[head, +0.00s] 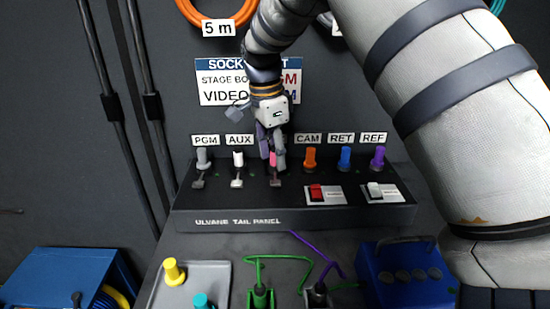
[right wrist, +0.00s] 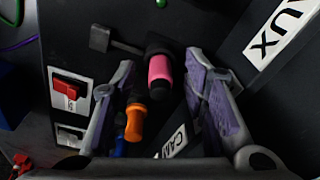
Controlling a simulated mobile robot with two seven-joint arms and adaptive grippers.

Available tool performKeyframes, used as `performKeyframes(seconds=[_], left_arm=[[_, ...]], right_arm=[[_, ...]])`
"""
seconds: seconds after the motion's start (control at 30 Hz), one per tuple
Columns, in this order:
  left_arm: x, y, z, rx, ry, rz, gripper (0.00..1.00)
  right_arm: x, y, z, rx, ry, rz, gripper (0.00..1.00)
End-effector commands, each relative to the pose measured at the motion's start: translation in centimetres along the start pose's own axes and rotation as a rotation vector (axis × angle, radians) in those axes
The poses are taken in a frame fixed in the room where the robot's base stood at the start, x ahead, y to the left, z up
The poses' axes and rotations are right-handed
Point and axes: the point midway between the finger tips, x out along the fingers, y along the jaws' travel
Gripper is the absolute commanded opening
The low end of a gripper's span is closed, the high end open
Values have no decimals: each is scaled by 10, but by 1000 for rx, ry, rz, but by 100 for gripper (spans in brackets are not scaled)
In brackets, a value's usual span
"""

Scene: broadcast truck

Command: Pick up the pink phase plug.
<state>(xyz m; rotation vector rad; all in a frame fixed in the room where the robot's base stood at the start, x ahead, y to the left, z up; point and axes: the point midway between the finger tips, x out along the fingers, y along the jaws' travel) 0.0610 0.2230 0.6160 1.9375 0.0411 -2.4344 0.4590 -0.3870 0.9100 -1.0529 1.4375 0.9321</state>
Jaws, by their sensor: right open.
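The pink phase plug (head: 273,160) stands in the third socket from the left on the dark tail panel, partly hidden by my right gripper (head: 271,150). In the right wrist view the pink plug (right wrist: 160,72) has a black end and lies between the two purple-padded fingers of my right gripper (right wrist: 165,95). Those fingers are open, with a visible gap on the plug's right side; I cannot tell whether either finger touches it. The label above the pink plug is hidden by the gripper. My left gripper is not in view.
Beside it stand a white plug (head: 238,159) and an orange plug (head: 310,158), with grey, blue and purple plugs further out. Small levers and a red switch (head: 317,192) sit in front. A grey tray (head: 216,275) and blue box (head: 405,270) stand nearer.

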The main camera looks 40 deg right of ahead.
Motion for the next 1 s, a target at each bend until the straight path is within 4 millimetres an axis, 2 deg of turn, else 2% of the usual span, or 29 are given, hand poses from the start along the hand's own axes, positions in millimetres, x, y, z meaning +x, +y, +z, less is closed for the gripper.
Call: performKeyframes(seconds=[0.07,0.23,0.27,0.57,0.67,0.77,0.83,1.0], left_arm=[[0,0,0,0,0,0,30],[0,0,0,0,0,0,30],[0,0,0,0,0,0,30],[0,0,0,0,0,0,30],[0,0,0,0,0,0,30],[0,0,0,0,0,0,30],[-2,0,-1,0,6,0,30],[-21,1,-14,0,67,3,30]], right_arm=[[0,0,0,0,0,0,40],[-1,0,0,0,0,0,2],[-1,0,0,0,0,0,0],[-2,0,0,0,1,-1,0],[-7,-1,-1,0,1,-2,0],[-22,-1,-3,0,2,-4,0],[-40,1,-3,-2,1,-7,0],[-96,41,5,0,-2,-18,0]])
